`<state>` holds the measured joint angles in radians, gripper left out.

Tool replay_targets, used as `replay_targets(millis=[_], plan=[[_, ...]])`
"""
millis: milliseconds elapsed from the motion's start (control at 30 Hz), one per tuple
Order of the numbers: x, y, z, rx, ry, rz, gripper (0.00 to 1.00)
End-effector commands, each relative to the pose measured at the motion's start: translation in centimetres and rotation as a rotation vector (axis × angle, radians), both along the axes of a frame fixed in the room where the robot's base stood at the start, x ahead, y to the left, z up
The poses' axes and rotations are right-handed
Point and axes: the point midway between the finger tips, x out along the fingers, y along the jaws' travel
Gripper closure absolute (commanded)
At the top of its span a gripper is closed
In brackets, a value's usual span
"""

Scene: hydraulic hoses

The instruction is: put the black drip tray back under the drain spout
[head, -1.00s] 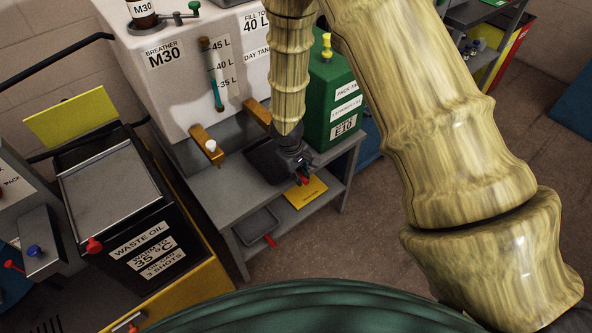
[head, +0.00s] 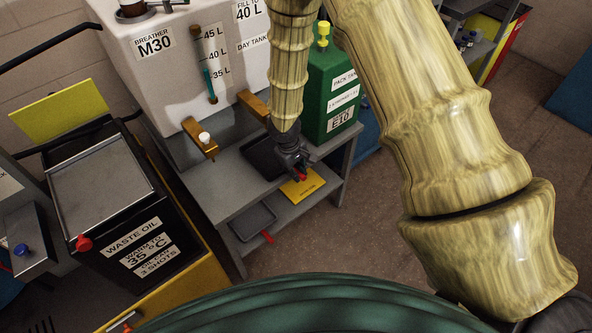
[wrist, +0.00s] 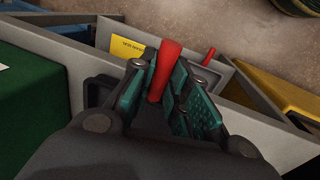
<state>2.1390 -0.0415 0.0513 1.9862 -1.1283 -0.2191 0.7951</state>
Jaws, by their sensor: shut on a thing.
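The black drip tray (head: 258,160) is at the top of the grey bench, below the white tank, partly hidden by my arm and gripper. My gripper (head: 301,172) is at its right front corner, shut on a red handle (wrist: 164,72), which shows between the fingers in the wrist view. In that view the gripper hides most of the tray. Two brass-coloured spouts stick out from the tank: a left one (head: 200,140) with a white knob, and a right one (head: 252,103) above the tray, partly behind my arm. I cannot tell whether the tray rests on the bench.
A grey tray (head: 253,221) with a red handle lies on the lower shelf, beside a yellow card (head: 303,186). A green tank (head: 331,95) stands at the right of the bench. A black waste oil bin (head: 132,226) stands at the left. The floor in front right is clear.

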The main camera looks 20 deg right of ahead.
Motion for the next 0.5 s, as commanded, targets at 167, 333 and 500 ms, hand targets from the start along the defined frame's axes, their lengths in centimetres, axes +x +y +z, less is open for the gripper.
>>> replay_targets(millis=[167,333,500], plan=[[-0.01,0.02,-0.11,0.0,0.0,0.0,0.61],[-0.01,0.03,-0.1,0.0,0.0,0.0,0.61],[0.0,0.02,0.12,0.0,0.0,0.0,0.61]])
